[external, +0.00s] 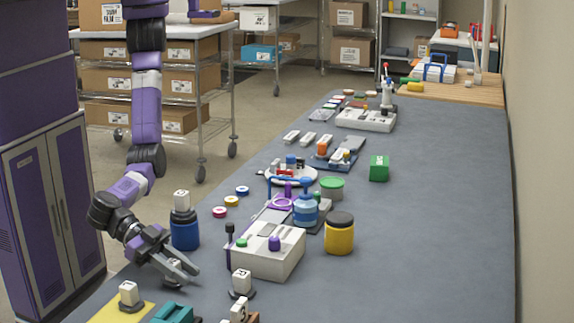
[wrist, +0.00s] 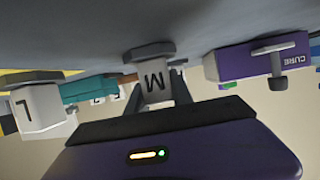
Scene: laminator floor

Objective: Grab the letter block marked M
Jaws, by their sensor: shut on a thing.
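The white letter block marked M (wrist: 154,84) is between the fingers of my gripper (wrist: 156,90) in the wrist view, its letter facing the camera. A dark grey base (wrist: 150,51) is at the block's end against the table surface. In the external view my gripper (external: 186,274) is low over the near left part of the grey table, and its fingers mostly hide the block. My gripper is shut on the M block. I cannot tell whether the block's base is clear of the table.
A white block marked L (wrist: 40,108) stands near, on a yellow mat (external: 103,315). A box marked CURE (wrist: 262,58) is on the other side. A blue jar (external: 185,235) with a block on top stands behind my gripper. More blocks (external: 241,282) and a teal object (external: 173,314) are close by.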

